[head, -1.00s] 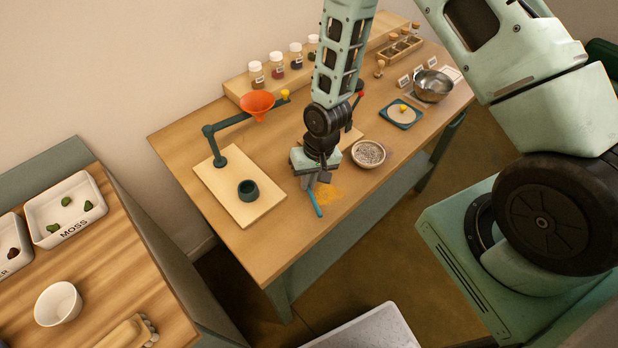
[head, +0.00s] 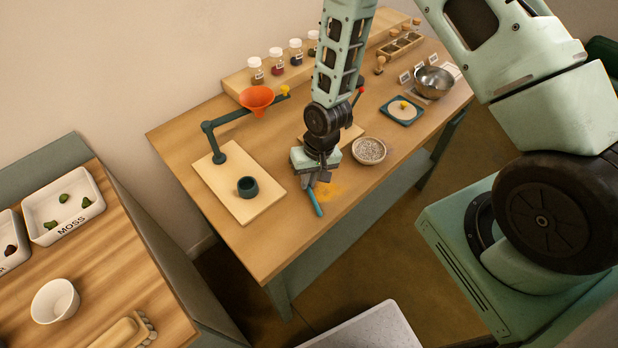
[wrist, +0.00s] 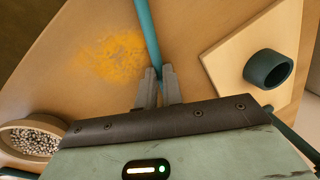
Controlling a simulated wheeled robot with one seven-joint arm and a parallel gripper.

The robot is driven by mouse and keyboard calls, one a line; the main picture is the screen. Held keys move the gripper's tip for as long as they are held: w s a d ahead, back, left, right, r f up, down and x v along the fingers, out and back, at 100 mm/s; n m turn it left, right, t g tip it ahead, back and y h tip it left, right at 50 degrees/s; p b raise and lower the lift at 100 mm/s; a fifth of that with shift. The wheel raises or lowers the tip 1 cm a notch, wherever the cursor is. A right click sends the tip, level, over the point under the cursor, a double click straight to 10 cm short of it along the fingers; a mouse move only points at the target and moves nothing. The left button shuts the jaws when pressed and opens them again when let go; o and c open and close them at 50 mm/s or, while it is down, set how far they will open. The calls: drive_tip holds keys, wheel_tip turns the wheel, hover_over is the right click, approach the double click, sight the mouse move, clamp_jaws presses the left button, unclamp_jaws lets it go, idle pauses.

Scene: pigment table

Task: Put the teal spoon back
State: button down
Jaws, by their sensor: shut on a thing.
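The teal spoon (head: 314,201) shows as a thin teal handle below my gripper (head: 308,182) in the head view, close to the front edge of the pigment table. In the wrist view the teal handle (wrist: 148,35) runs up from between the fingertips of my gripper (wrist: 159,78), which is shut on it. The spoon's other end is hidden by the gripper. I cannot tell whether the spoon touches the table.
Orange powder (wrist: 115,55) lies on the table beside the spoon. A bowl of pale grains (head: 368,150) stands right of my gripper.

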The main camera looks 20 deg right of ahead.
drive_tip(key=c, duration=1.5)
unclamp_jaws()
drive_tip(key=d+r+b, duration=0.2)
drive_tip(key=d+r, duration=0.1)
drive_tip(key=r, duration=1.4)
drive_tip(key=s+a+r+n+b, duration=0.1)
drive_tip(key=s+a+r+n, duration=0.1)
drive_tip(key=s, duration=0.4)
drive_tip(key=s+a+r+n+h+b, duration=0.1)
drive_tip(key=s+a+r+n, duration=0.2)
drive_tip(key=s, duration=0.4)
drive_tip(key=s+a+r+n+b, duration=0.2)
drive_tip(key=s+a+n, duration=0.1)
drive_tip(key=s, duration=0.3)
drive_tip(key=shift+s+a+r+n+h, duration=0.25)
drive_tip(key=shift+a+r+n+h, duration=0.1)
drive_tip(key=shift+a, duration=0.25)
